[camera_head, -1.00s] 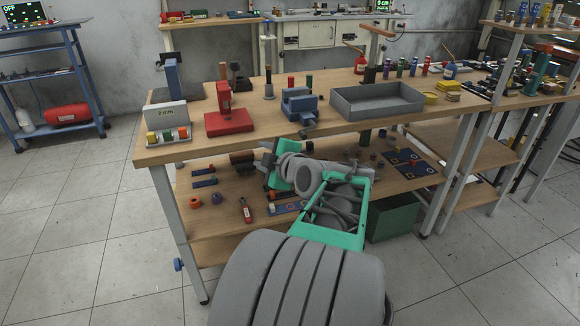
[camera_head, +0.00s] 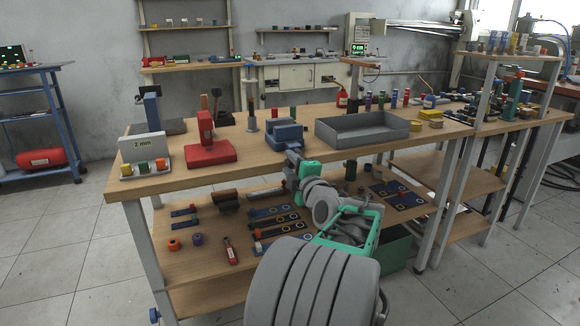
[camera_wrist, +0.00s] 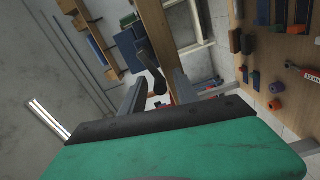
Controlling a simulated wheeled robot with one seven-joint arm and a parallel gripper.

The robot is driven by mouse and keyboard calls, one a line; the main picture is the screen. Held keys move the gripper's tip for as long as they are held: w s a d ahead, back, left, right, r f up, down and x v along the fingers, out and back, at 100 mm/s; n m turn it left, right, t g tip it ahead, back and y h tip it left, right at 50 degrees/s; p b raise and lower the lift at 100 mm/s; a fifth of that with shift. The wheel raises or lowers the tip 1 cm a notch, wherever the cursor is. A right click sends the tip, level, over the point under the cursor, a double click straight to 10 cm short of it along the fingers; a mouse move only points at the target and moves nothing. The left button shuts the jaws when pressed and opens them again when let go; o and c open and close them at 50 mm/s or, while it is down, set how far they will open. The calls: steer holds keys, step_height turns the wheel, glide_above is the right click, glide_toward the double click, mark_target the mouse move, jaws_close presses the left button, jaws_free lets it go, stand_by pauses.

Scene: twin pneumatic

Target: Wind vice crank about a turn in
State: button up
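The blue vice (camera_head: 285,133) stands on the bench top near its front edge, left of the grey tray. Its crank is not clearly made out in the head view; my gripper is in front of that side. My gripper (camera_head: 292,157) is at the bench's front edge, just below and in front of the vice. In the wrist view, my gripper (camera_wrist: 158,92) has its two grey fingers apart. A dark bar-like piece (camera_wrist: 147,57) shows beyond the fingers; I cannot tell if it is the crank, and no contact is visible.
The grey tray (camera_head: 362,130) is close on the right. The lower shelf (camera_head: 190,262) holds loose parts under my arm. Open floor lies left.

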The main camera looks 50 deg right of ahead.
steer(key=shift+c, duration=0.3)
jaws_close()
steer(key=shift+a+m, duration=0.1)
steer(key=shift+m, duration=0.2)
steer(key=shift+r+m+b, duration=0.25)
steer(key=shift+m+b, duration=0.35)
steer(key=shift+m, duration=0.3)
steer(key=m, duration=0.2)
steer(key=r+m, duration=0.1)
steer(key=shift+r+m, duration=0.2)
steer(key=shift+m, duration=0.2)
steer(key=s+d+m+p, duration=0.2)
steer(key=m+p, duration=0.6)
steer(key=m, duration=0.5)
steer(key=s+d+r+m+p, duration=0.1)
steer(key=d+m+p, duration=0.4)
steer(key=m, duration=0.9)
steer(key=s+p, duration=0.1)
steer(key=p, duration=0.2)
steer(key=shift+m+p, duration=0.3)
